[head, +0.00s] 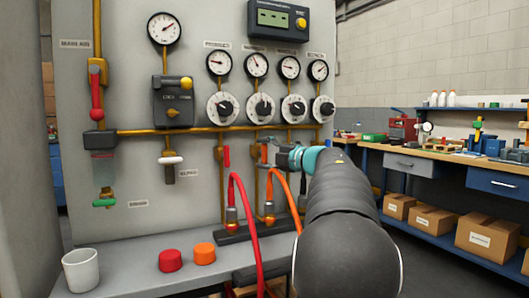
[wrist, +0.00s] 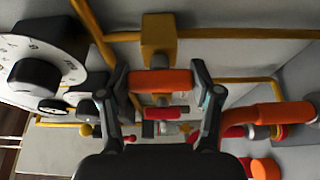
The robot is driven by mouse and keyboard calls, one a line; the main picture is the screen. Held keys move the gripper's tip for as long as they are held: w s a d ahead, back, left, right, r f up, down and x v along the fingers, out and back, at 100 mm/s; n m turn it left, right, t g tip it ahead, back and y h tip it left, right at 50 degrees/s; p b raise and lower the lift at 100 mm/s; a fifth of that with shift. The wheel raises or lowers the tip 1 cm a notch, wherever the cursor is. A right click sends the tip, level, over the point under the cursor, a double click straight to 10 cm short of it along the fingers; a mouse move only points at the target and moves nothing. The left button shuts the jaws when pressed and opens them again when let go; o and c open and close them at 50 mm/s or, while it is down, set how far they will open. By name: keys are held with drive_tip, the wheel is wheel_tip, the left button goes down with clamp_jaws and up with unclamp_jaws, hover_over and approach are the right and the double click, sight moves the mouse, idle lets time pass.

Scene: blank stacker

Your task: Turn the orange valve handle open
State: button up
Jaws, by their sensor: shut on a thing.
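The orange valve handle (wrist: 160,82) lies between the two fingers of my gripper (wrist: 161,92) in the wrist view, and the fingers are shut on its ends. Behind it is the brass valve body (wrist: 159,40) on its pipe. In the head view the orange handle (head: 264,153) shows as a short upright piece beside my gripper (head: 276,149), partly hidden by it. The fingertips are small in the head view.
A red handle (head: 226,156) stands just left of the orange one. Red hose (head: 246,215) and orange hose (head: 287,190) arch from fittings below. Gauges and black knobs sit above. A white cup (head: 81,271), red cap (head: 170,260) and orange cap (head: 205,254) stand on the ledge.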

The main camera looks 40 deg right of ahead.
idle(0.4)
drive_tip(key=o, duration=1.2)
drive_tip(key=shift+c, duration=0.2)
drive_tip(key=s+d, duration=0.1)
drive_tip(key=s, duration=1.1)
drive_tip(key=shift+d, duration=0.4)
